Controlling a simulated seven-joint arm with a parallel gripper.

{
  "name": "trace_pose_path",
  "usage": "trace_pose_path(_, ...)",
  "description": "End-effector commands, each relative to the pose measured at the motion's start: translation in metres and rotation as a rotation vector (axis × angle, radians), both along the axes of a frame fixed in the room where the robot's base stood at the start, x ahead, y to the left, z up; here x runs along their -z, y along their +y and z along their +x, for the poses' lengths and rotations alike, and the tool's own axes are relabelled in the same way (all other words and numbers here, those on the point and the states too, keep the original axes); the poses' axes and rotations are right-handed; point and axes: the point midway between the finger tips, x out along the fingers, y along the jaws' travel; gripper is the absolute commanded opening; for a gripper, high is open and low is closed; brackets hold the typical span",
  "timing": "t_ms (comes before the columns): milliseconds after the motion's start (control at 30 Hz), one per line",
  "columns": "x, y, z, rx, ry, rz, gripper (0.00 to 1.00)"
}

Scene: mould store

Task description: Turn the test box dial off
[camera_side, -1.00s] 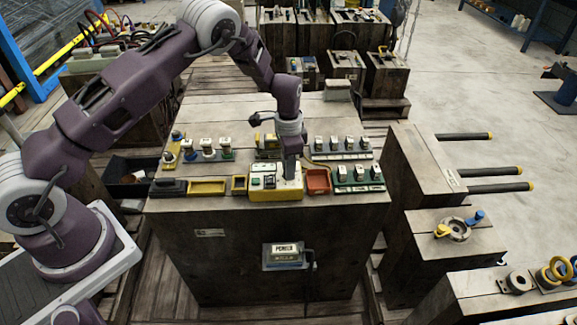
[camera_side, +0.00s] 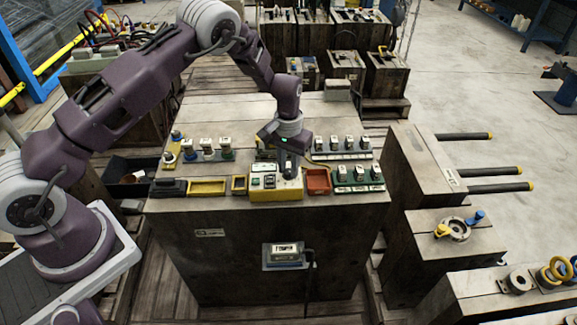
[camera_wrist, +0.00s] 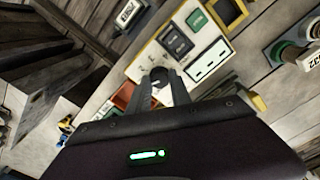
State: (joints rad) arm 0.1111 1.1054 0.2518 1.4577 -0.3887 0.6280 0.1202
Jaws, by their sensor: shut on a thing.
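The test box (camera_side: 275,195) is yellow with a pale top and sits near the front edge of the wooden bench. Its top also shows in the wrist view (camera_wrist: 188,64), with dark and green label plates and white-framed windows. My gripper (camera_side: 289,173) points down onto the right part of the box top. In the wrist view, its fingers (camera_wrist: 160,84) are shut on a small grey dial (camera_wrist: 158,75) between them. Most of the dial is hidden by the fingers, and I cannot read its pointer or marks.
A red tray (camera_side: 318,181) stands just right of the box, and a yellow tray (camera_side: 207,187) lies to its left. Labelled blocks on a green rack (camera_side: 358,188) stand farther right. More small labelled units line the bench behind.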

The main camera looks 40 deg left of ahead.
Motion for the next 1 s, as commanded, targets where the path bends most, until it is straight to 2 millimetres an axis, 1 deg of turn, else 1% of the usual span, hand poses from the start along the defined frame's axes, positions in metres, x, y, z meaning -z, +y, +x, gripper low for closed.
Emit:
trace_pose_path(200, -0.0009, -0.0002, 0.0002, -0.199, 0.0, -0.001, 0.0)
trace_pose_path(500, -0.001, -0.0004, 0.0003, -0.425, 0.0, -0.001, 0.0)
trace_pose_path(733, -0.001, -0.0001, 0.0003, -0.535, -0.001, -0.001, 0.0)
trace_pose_path(1000, -0.0012, -0.0001, 0.0006, -0.591, -0.001, -0.001, 0.0)
